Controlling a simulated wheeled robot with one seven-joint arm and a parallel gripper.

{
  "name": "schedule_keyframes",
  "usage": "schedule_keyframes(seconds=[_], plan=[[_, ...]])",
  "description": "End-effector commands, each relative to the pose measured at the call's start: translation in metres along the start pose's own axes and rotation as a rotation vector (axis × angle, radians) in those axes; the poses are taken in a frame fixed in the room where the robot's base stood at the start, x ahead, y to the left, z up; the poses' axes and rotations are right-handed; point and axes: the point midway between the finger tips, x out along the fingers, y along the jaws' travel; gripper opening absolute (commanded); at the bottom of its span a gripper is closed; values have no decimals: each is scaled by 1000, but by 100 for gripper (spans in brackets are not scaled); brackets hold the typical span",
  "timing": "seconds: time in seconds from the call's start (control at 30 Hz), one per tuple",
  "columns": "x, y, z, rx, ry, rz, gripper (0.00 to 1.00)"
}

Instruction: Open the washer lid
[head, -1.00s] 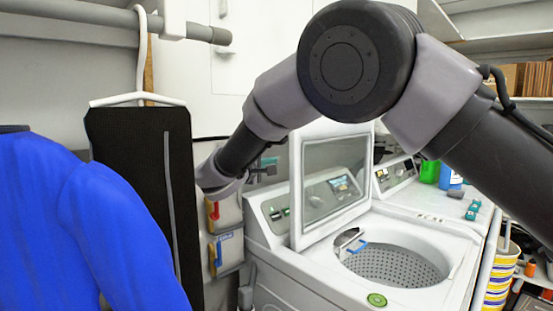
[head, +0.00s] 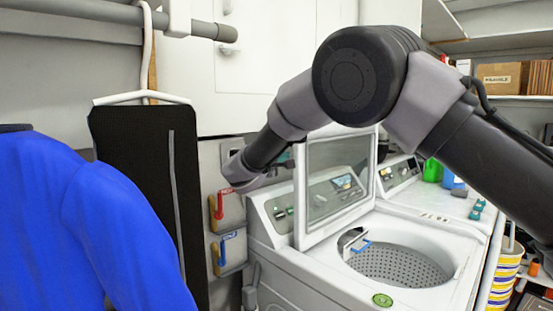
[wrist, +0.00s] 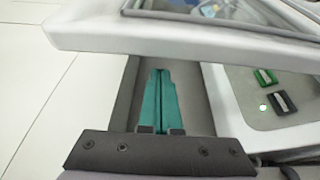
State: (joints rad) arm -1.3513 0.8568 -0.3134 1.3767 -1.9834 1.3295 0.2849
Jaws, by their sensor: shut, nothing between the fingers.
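The washer lid (head: 338,185) stands raised, nearly upright, above the washer (head: 295,265) in the head view. The round drum opening (head: 400,266) below it is uncovered. My gripper (wrist: 159,73) shows in the wrist view with its teal fingers shut together and nothing between them. The fingertips point toward the pale lid edge (wrist: 180,40), which crosses the top of that view. I cannot tell whether they touch it. In the head view my gripper is mostly hidden, left of and behind the raised lid.
A washer control panel (wrist: 270,95) lies right of my fingers in the wrist view. A blue garment (head: 75,240) and black hanging cloth (head: 140,190) fill the left side of the head view. Wall valve boxes (head: 228,212) sit beside the washer. A second machine (head: 440,210) stands to the right.

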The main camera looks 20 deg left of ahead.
Motion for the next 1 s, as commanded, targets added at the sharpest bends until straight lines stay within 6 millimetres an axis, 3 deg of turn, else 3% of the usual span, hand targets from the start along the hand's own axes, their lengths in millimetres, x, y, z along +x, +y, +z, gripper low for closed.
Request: schedule_keyframes(seconds=[0.2, 0.67, 1.0], plan=[[-5, -1, 15, -1, -1, 0, 0], [-8, -1, 23, 15, -2, 5, 0], [-30, -7, 88, 198, -4, 69, 0]])
